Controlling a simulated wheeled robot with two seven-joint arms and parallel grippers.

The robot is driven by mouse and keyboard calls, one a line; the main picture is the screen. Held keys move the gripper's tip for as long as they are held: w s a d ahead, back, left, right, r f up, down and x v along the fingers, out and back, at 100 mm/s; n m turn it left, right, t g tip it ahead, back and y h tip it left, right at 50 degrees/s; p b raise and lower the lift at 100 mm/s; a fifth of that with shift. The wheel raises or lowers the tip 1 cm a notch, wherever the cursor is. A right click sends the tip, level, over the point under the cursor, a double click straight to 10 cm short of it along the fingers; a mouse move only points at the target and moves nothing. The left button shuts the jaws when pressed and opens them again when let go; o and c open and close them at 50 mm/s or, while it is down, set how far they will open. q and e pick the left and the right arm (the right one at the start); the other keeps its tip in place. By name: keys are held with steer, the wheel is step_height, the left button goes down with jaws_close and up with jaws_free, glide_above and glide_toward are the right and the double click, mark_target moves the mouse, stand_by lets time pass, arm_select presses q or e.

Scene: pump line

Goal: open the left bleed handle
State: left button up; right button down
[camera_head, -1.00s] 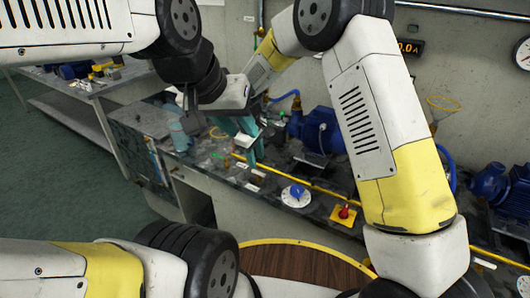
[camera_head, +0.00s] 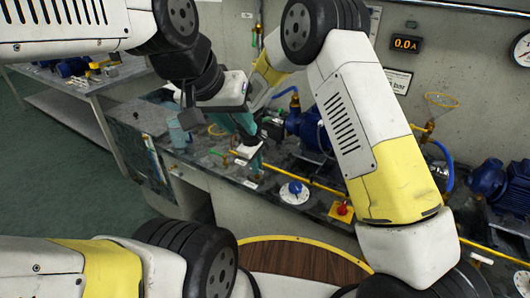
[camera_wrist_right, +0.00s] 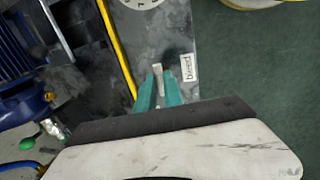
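In the right wrist view, a small grey handle (camera_wrist_right: 158,68) stands on the grey bench top beside a label reading "bleed" (camera_wrist_right: 187,67). The teal fingers of my right gripper (camera_wrist_right: 160,92) are apart, one on each side of the handle's near part. Whether they touch it is unclear. In the head view my right gripper (camera_head: 252,158) reaches down to the front edge of the bench, and its fingers hide the handle. My left gripper (camera_head: 183,132) hangs to the left, over the bench's left end.
A yellow pipe (camera_head: 312,183) runs along the bench, also close by the handle in the right wrist view (camera_wrist_right: 117,50). A blue-and-white dial (camera_head: 295,192), a red knob on a yellow base (camera_head: 342,208) and blue pumps (camera_head: 487,180) stand to the right.

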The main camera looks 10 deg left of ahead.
steer(key=shift+n, duration=0.4)
steer(key=n+y, duration=0.1)
steer(key=n, duration=0.2)
steer(key=shift+d+n, duration=0.15)
steer(key=shift+n, duration=0.15)
steer(key=n, duration=0.4)
steer(key=shift+w+d+n+y, duration=0.1)
steer(key=shift+w+n+y, duration=0.1)
steer(key=shift+n+y, duration=0.15)
steer(key=n, duration=0.4)
steer(key=shift+w+g+y, duration=0.1)
steer(key=shift+g+y, duration=0.2)
steer(key=shift+y, duration=0.05)
steer(key=shift+w+n+g, duration=0.15)
steer(key=shift+n+g, duration=0.15)
steer(key=shift+n, duration=2.15)
steer(key=c, duration=1.5)
jaws_free()
